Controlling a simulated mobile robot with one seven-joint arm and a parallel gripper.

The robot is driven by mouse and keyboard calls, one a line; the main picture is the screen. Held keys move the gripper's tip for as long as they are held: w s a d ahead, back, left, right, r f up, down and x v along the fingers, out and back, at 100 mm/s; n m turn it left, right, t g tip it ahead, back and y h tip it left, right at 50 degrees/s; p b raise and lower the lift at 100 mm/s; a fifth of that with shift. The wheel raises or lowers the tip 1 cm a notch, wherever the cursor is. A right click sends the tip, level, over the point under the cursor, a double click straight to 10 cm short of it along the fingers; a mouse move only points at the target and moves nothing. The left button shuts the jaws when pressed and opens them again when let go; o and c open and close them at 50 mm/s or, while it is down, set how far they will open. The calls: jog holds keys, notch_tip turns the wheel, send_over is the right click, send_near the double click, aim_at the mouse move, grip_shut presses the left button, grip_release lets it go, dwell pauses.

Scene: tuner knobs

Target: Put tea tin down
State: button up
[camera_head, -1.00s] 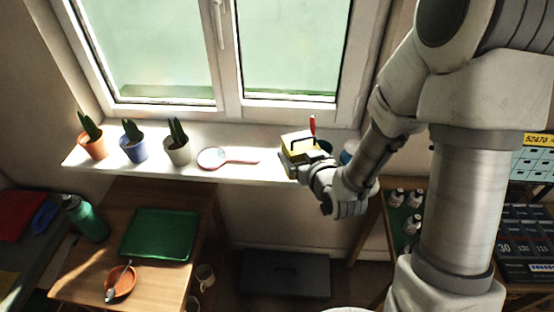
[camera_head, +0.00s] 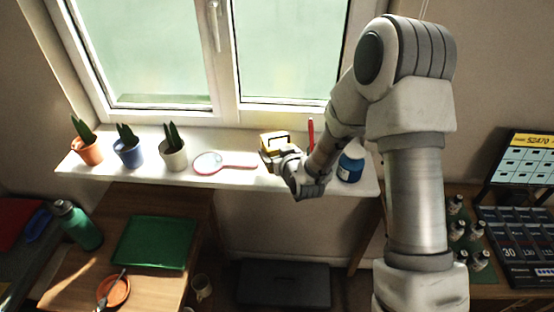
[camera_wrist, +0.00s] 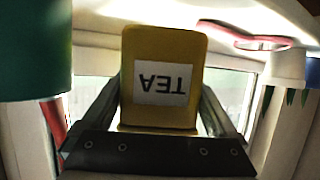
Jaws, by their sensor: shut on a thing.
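The tea tin (camera_head: 274,139) is a yellow box near the right part of the windowsill in the head view. In the wrist view the tin (camera_wrist: 158,45) appears upside down, with a white TEA label. My gripper (camera_head: 271,158) is shut on the tin, with one finger along each side; the fingers also show in the wrist view (camera_wrist: 158,108). The tin is over or at the white windowsill (camera_head: 225,180); I cannot tell whether its base touches the sill. My wrist hides its lower part.
Right of my gripper stand a blue jar (camera_head: 350,167) and a thin red object (camera_head: 310,133). Potted plants (camera_head: 173,153) line the sill's left part. The window (camera_head: 225,60) is behind.

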jog(key=shift+f, duration=1.65)
jog(key=shift+f, duration=0.15)
jog(key=o, duration=1.3)
jog(key=shift+c, duration=0.2)
